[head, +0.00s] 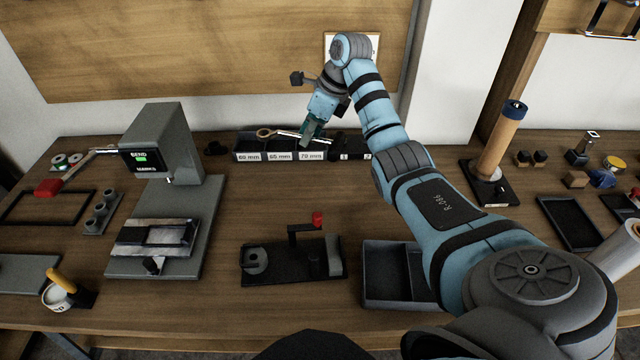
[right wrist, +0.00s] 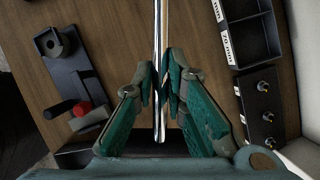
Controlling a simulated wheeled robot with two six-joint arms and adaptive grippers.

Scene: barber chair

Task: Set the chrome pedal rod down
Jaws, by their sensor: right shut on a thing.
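The chrome pedal rod (right wrist: 161,60) is a slim shiny bar. In the right wrist view it runs lengthwise between the two green fingers of my right gripper (right wrist: 165,88), which are shut on it. In the head view my right gripper (head: 309,135) is at the back of the bench, by the labelled bin row. The rod (head: 290,134) shows there as a thin bright line beside the fingers. I cannot tell whether the rod touches the bins. My left gripper is not in view.
The labelled bin row (head: 282,156) stands at the back. A grey press (head: 175,150) is at left. A dark fixture with a red knob (head: 290,262) is front centre, beside a black tray (head: 385,290). A roll on a stand (head: 502,140) is at right. Bare wood lies between fixture and bins.

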